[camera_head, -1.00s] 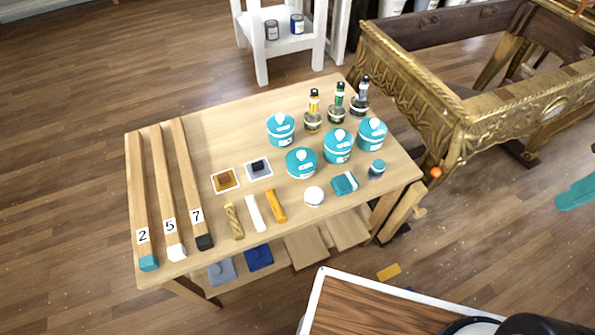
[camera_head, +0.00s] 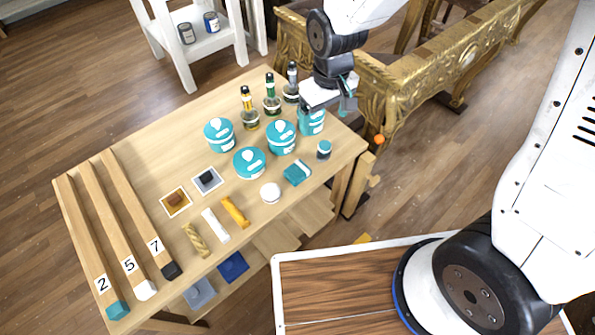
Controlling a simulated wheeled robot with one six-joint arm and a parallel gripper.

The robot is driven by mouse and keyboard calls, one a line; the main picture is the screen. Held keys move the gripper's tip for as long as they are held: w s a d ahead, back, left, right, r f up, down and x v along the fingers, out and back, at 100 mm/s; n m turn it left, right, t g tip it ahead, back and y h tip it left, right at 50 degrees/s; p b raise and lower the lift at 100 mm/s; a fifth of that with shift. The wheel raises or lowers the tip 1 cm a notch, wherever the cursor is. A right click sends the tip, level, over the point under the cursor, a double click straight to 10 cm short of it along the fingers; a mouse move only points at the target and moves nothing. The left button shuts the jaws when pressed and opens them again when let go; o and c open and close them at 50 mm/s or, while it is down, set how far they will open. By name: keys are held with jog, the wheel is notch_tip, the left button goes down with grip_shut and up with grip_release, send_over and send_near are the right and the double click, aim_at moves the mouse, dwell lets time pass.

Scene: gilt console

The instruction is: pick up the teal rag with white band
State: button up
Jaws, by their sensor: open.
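The teal rag with a white band (camera_head: 297,172) lies folded on the right part of the wooden table, near its front edge. It is uncovered and nothing touches it. My gripper (camera_head: 330,104) is above the back right of the table, in front of the rightmost teal tub as seen, partly covering it. It is open and nothing shows between its fingers. It is up and to the right of the rag in the picture, clear of it.
Teal tubs (camera_head: 249,163) and dark-capped bottles (camera_head: 249,110) stand behind the rag. A small teal-lidded jar (camera_head: 324,149) is close to its right, a white round lid (camera_head: 270,192) to its left. The gilt console (camera_head: 400,88) stands behind my gripper.

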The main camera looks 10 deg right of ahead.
jog(key=n, duration=0.2)
send_over(297, 170)
jog(key=f, duration=1.2)
jog(key=shift+w+d+f, duration=0.15)
jog(key=shift+w+f, duration=0.1)
jog(key=shift+w, duration=0.05)
jog(key=f, duration=0.8)
jog(key=shift+s, duration=0.25)
jog(key=c, duration=1)
